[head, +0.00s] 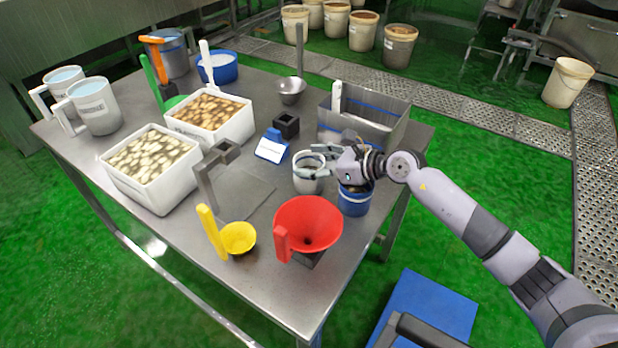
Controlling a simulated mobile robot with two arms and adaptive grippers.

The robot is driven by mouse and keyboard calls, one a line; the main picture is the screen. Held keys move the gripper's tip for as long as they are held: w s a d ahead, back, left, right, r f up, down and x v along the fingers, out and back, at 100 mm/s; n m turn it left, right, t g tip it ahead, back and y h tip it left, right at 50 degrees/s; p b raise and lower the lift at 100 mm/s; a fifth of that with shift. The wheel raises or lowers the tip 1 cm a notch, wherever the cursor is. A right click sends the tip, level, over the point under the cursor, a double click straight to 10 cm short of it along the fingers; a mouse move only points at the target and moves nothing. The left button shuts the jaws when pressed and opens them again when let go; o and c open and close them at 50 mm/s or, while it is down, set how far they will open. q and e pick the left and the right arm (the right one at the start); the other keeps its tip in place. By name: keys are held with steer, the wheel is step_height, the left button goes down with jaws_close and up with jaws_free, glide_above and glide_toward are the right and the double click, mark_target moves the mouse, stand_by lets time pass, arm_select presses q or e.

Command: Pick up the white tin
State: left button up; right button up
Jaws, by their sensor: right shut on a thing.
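The white tin (308,184) stands upright near the right edge of the steel table (180,235), behind the red funnel. My right gripper (318,161) reaches in from the right and is shut on the white tin at its rim. Its fingers cover part of the tin's top and right side. I cannot tell whether the tin's base touches the table. My left gripper is not in view.
A blue tin (354,201) stands close under my right wrist. A red funnel (310,222) and yellow scoop (238,238) are in front. A steel bin (397,131) stands behind; a blue-and-white sign (271,148) and white tubs (158,190) are to the left.

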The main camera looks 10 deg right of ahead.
steer(key=c, duration=0.4)
steer(key=shift+c, duration=0.3)
steer(key=shift+r, duration=0.15)
